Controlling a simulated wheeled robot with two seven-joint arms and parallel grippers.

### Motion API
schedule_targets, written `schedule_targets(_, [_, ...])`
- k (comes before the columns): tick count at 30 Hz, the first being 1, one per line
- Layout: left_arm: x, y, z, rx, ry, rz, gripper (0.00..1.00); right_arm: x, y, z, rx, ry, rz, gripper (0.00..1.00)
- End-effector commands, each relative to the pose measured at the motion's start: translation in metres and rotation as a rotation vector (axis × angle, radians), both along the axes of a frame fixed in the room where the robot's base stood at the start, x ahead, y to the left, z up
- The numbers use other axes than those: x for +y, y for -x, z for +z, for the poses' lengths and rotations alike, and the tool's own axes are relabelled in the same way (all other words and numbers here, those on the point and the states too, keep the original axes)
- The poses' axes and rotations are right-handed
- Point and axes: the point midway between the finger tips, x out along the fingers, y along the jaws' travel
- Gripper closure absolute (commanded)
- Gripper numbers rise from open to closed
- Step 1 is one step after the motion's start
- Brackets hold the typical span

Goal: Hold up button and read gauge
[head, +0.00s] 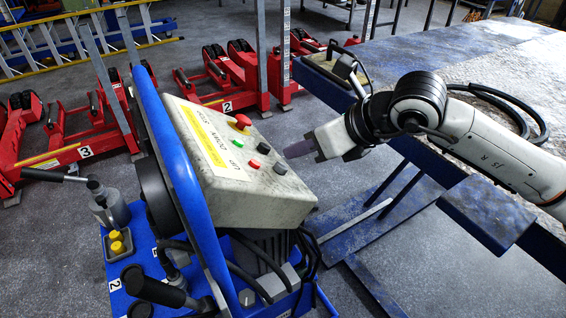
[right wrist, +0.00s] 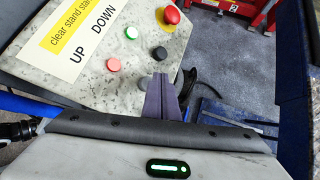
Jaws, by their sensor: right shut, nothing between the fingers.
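A grey control box (head: 232,158) with a yellow label reading UP, DOWN and STOP is mounted on a blue trolley frame. In the right wrist view, a salmon button (right wrist: 113,65) and a black button (right wrist: 144,84) lie nearest the word UP. A green button (right wrist: 131,32) and another black button (right wrist: 160,53) lie nearer DOWN. My right gripper (head: 288,152) is shut and empty at the box's right edge, beside the black buttons. Its purple fingers (right wrist: 164,80) look close to the lower black button; contact cannot be told. No gauge face is visible. My left gripper is not in view.
A red mushroom button (head: 242,121) sits at the box's top. The blue frame (head: 177,165) and a black lever (head: 55,176) stand left. A worn blue bench (head: 440,60) lies under my right arm. Red jacks (head: 75,150) and a yellow ladder (head: 80,45) stand behind.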

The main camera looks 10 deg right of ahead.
Motion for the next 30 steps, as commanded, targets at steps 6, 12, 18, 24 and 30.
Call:
schedule_targets(6, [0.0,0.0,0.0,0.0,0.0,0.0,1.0,-0.001,0.0,0.001,-0.001,0.0,-0.001,1.0])
schedule_targets(12, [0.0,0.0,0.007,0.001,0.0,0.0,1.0,-0.01,-0.005,0.014,-0.001,0.0,-0.004,1.0])
schedule_targets(18, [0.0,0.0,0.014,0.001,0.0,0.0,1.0,-0.021,-0.009,0.03,-0.001,0.001,-0.003,1.0])
schedule_targets(24, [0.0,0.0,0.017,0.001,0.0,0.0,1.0,-0.028,-0.012,0.039,-0.001,0.0,-0.001,1.0])
schedule_targets(30, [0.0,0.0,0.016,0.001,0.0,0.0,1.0,-0.029,-0.012,0.039,-0.001,0.0,-0.001,1.0])
